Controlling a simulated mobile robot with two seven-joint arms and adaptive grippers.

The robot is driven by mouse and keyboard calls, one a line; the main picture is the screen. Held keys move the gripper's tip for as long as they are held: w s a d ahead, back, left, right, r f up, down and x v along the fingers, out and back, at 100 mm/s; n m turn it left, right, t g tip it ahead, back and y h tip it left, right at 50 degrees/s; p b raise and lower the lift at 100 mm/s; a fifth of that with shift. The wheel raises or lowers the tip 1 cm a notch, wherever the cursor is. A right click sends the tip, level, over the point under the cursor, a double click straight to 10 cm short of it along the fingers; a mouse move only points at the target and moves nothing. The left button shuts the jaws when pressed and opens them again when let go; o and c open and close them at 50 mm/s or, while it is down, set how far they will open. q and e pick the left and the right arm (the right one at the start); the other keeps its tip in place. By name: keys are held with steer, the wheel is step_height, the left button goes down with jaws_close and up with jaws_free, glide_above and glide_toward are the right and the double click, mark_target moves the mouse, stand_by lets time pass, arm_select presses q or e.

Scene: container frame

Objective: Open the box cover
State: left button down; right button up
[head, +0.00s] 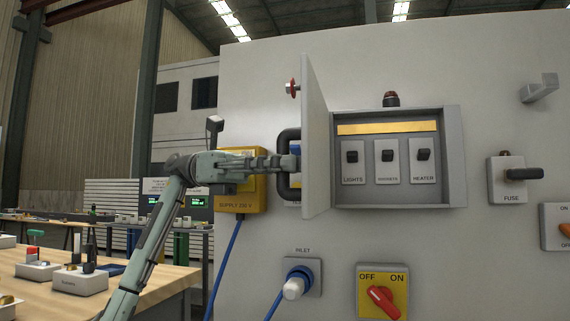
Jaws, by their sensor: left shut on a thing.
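The box (452,155) is a grey case on the pale wall panel, with several labelled black switches (388,156) inside, among them LIGHTS and HEATER. Its cover (316,140) is hinged on the left and stands swung out, so the inside shows. A black handle (284,140) sits on the cover's outer face. My left gripper (290,163) reaches in from the left and is shut on the handle; its fingertips are partly hidden by the handle and cover. My right gripper is not in view.
A yellow supply box (240,205) is behind my left arm. An inlet plug (296,285) and a red rotary switch (383,300) are below the cover. A fuse lever (510,178) is to the right. A wooden workbench (35,290) with small devices stands at left.

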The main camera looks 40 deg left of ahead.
arm_select(q)
steer(key=c, duration=1.7)
jaws_free()
steer(key=shift+c, duration=0.2)
steer(key=s+a, duration=0.1)
steer(key=a, duration=1.1)
steer(key=shift+s+f, duration=0.1)
